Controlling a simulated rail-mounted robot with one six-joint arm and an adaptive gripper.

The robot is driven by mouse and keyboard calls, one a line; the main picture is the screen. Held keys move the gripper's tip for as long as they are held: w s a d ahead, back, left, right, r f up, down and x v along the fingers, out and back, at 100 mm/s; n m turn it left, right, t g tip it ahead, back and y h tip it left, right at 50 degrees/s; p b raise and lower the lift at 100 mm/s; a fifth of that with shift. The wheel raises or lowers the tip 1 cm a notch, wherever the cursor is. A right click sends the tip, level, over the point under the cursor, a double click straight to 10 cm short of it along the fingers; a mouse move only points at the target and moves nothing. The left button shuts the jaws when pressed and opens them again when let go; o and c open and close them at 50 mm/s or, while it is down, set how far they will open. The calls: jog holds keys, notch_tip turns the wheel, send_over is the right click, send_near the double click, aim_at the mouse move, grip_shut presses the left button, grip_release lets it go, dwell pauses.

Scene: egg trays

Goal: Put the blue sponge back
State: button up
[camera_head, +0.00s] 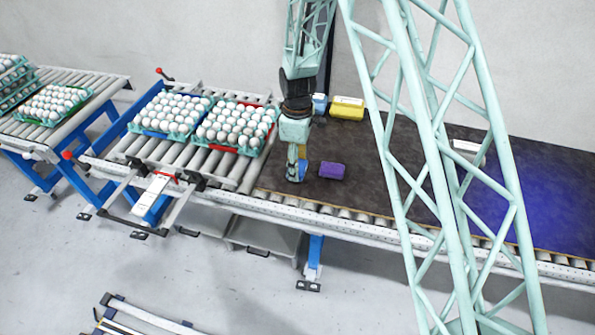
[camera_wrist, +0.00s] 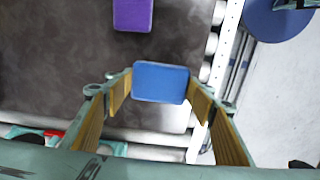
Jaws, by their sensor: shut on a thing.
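In the wrist view, the blue sponge (camera_wrist: 160,82) is between the two yellow-padded fingers of my gripper (camera_wrist: 160,88), which is shut on it. In the head view, my gripper (camera_head: 296,172) points down over the left end of the dark mat, with a small part of the blue sponge (camera_head: 302,170) showing beside the fingers. I cannot tell whether the sponge touches the mat. A purple sponge (camera_head: 332,171) lies flat on the mat to the right of my gripper; it also shows at the top of the wrist view (camera_wrist: 133,14).
Egg trays (camera_head: 173,113) (camera_head: 236,127) stand on the rollers left of the dark mat (camera_head: 348,200). A yellow box (camera_head: 347,108) and a small blue thing (camera_head: 319,103) are at the mat's back edge. A white object (camera_head: 467,147) lies further right. The mat's front middle is clear.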

jog(key=shift+f, duration=1.7)
jog(key=shift+f, duration=0.1)
jog(key=o, duration=0.9)
jog(key=shift+r, duration=6.15)
jog(key=shift+r, duration=0.1)
